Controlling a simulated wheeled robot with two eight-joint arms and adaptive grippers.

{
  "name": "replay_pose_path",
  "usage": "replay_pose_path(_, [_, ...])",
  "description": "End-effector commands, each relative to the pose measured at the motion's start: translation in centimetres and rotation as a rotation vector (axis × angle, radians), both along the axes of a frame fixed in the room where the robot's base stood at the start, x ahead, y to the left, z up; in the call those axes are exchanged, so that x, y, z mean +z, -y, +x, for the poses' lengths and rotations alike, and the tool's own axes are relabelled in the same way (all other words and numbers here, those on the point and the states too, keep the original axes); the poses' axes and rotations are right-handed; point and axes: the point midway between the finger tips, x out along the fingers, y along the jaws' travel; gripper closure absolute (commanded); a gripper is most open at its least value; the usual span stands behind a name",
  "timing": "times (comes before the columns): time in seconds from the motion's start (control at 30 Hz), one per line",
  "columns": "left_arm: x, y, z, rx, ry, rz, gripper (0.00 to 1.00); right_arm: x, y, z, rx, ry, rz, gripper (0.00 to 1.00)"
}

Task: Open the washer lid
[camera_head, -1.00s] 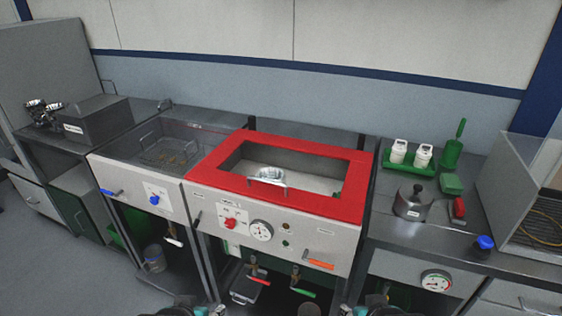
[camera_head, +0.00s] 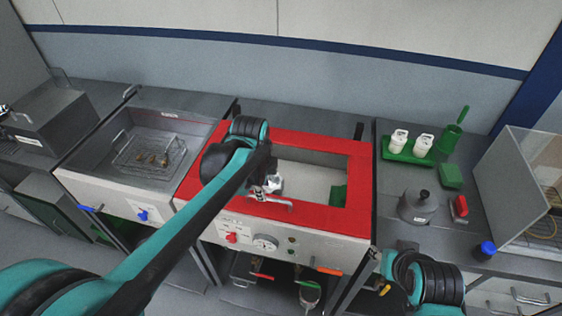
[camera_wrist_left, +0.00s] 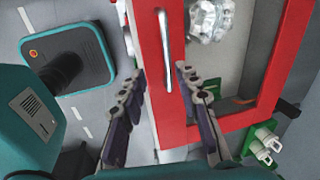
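The washer (camera_head: 262,242) has a white front and a red-framed lid (camera_head: 358,200) with a clear window, lying flat and closed. A metal bar handle (camera_wrist_left: 164,50) runs along the lid's front edge and also shows in the head view (camera_head: 276,201). My left gripper (camera_head: 265,186) is over the handle. In the left wrist view the left gripper (camera_wrist_left: 158,82) is open and empty, with the handle lined up between its fingers; contact cannot be told. My right gripper (camera_head: 382,272) is low in front of the washer's right side, its fingers unclear.
An open basin (camera_head: 190,122) with a wire basket of brass parts is left of the washer. To the right are a green tray with white bottles (camera_head: 410,150), a steel pot (camera_head: 417,205), a red item (camera_head: 460,206) and a blue-capped item (camera_head: 485,250). A clear-sided cabinet (camera_head: 512,180) stands far right.

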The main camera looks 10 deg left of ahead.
Motion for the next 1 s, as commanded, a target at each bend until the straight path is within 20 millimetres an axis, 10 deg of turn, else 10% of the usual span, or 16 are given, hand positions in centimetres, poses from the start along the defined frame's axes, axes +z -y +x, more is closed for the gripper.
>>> replay_pose_path(0.6, [-6.8, 0.3, 2.0, -0.084, -0.021, 0.018, 0.68, -2.0, 0.0, 0.0, 0.0, 0.0, 0.0, 0.6])
replay_pose_path(1.0, [-7.5, 0.3, 2.2, -0.083, -0.02, 0.018, 0.7, -2.1, 0.0, 0.0, 0.0, 0.0, 0.0, 0.6])
